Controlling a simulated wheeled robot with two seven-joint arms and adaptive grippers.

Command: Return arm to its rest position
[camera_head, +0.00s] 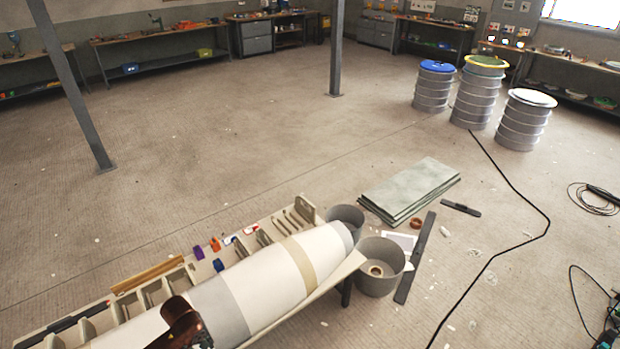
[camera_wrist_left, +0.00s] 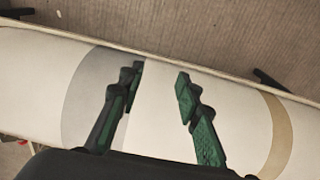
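My left gripper (camera_wrist_left: 158,76) shows in the left wrist view with its two green-padded fingers spread apart and nothing between them. Behind the fingers is a long white rounded mould (camera_wrist_left: 225,105) with a grey band and a tan band; the gap between the fingers lies over the white stretch between the bands. In the head view the mould (camera_head: 262,277) lies along the bench at the bottom. A dark, glossy reddish-brown shape (camera_head: 185,325) covers part of it; I cannot tell what it is. My right gripper is not in view.
Beside the mould a slotted tray (camera_head: 190,268) holds small coloured items. Grey buckets (camera_head: 378,275) stand at the mould's far end. Flat green-grey sheets (camera_head: 410,190) lie on the floor. Drums (camera_head: 478,92) stand at the back right. A black cable crosses the floor. The middle floor is clear.

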